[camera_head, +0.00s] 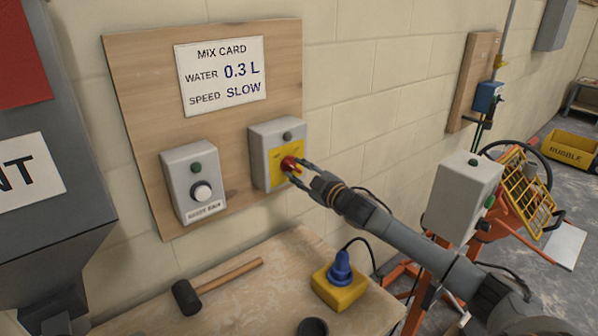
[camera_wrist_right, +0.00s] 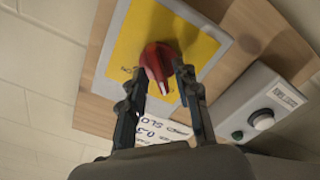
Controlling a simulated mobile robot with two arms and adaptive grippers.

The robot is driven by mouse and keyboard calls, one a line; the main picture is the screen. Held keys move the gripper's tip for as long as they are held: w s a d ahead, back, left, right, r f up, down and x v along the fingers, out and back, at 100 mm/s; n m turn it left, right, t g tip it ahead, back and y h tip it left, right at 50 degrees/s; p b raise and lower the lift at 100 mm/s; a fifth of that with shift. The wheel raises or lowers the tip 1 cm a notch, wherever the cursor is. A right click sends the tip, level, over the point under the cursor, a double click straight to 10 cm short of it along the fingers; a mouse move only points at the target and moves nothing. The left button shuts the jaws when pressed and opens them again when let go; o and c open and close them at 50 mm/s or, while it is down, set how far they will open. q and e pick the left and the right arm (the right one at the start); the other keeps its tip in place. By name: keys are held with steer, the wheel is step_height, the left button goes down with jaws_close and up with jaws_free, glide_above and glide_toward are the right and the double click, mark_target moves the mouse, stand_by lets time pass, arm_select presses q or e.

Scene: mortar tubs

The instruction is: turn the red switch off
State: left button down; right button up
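The red switch (camera_head: 290,163) is a rotary knob on the yellow plate of a grey box (camera_head: 262,142) fixed to a wooden wall board. My right gripper (camera_head: 295,168) is at the switch, its fingers spread to either side of it. In the right wrist view the red switch (camera_wrist_right: 157,62) lies between and just ahead of the fingertips (camera_wrist_right: 158,72), with a pale pointer mark on its near end. I cannot tell whether the fingertips touch it. The lettering on the yellow plate is too small to read. My left gripper is not in view.
A second grey box (camera_head: 193,180) with a white knob is left of the switch. Above hangs a mix card (camera_head: 221,75). Below, a bench holds a mallet (camera_head: 215,285) and a yellow block with a blue top (camera_head: 340,284). Orange-framed equipment (camera_head: 525,195) stands right.

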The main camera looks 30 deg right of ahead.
steer(key=s, duration=1.2)
steer(key=shift+d, duration=0.45)
stand_by(0.4)
